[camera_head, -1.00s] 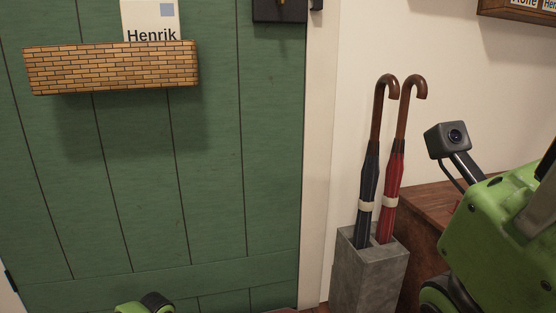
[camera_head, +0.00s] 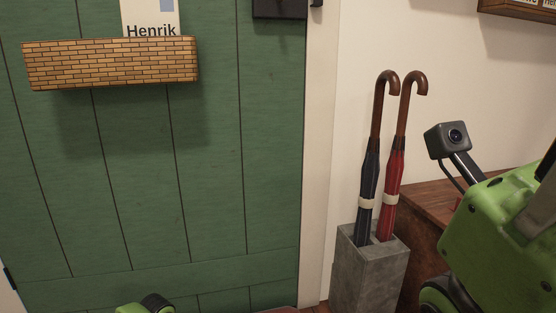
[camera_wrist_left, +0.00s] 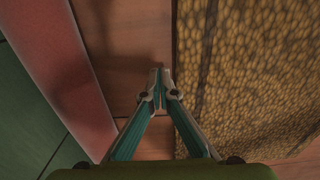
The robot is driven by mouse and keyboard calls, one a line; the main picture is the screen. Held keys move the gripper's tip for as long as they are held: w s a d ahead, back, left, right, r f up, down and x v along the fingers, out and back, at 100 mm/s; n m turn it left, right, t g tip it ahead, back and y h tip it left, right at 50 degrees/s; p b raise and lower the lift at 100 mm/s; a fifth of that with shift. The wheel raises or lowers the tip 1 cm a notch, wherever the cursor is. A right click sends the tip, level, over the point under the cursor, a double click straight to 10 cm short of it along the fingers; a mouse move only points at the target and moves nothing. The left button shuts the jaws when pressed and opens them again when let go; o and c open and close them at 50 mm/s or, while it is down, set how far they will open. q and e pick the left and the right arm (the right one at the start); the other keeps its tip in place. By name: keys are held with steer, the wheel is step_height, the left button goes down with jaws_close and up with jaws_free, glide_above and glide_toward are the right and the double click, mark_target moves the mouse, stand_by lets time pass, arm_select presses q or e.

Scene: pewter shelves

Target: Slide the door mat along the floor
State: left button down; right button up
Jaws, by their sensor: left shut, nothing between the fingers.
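The door mat (camera_wrist_left: 250,70) shows in the left wrist view as a yellow-brown, pebble-textured sheet with dark streaks. It fills the right part of that view and lies on the wooden floor. My left gripper (camera_wrist_left: 161,75) is shut and empty. Its fingertips point at the bare floor just left of the mat's edge; I cannot tell whether they touch it. In the head view only a green piece of my left arm shows at the bottom edge. The mat is out of the head view. My right gripper is not in view; only my green right arm shows at the right.
A green door (camera_head: 150,190) with a brick-patterned box (camera_head: 110,64) fills the left. A grey stand (camera_head: 368,275) holds a dark umbrella (camera_head: 370,180) and a red umbrella (camera_head: 394,185). A wooden bench (camera_head: 425,215) stands behind. A reddish strip (camera_wrist_left: 60,60) runs left of my gripper.

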arm_select(q)
steer(key=shift+f+b, duration=0.65)
steer(key=shift+f, duration=0.25)
stand_by(0.6)
steer(key=shift+r, duration=0.15)
stand_by(0.5)
steer(key=shift+p, duration=0.35)
